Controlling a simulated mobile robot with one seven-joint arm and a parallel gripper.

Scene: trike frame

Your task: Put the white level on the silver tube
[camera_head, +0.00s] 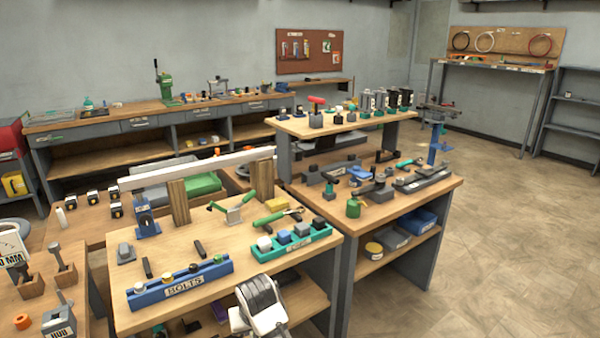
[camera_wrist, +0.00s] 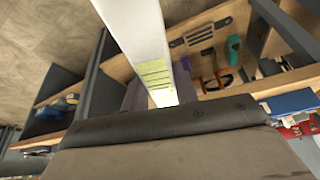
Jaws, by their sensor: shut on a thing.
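The silver tube (camera_head: 200,168) is a long pale bar at the back of the near workbench in the head view. It lies roughly level across the tops of two upright wooden blocks (camera_head: 180,203), with a blue stand (camera_head: 145,217) near its left end. The white level (camera_wrist: 140,35) is a long white bar with yellow-green marks in the wrist view. My gripper (camera_wrist: 161,94) is shut on it, and its far end runs out of the top of the picture. The fingers are mostly hidden behind the dark gripper body. The level cannot be made out in the head view.
A blue bolt rack (camera_head: 180,284), a green-teal tray of blocks (camera_head: 295,243) and a green-handled tool (camera_head: 270,218) stand on the near bench. My white and dark arm link shows at its front edge. A second bench with tools (camera_head: 440,185) stands right; open floor lies beyond.

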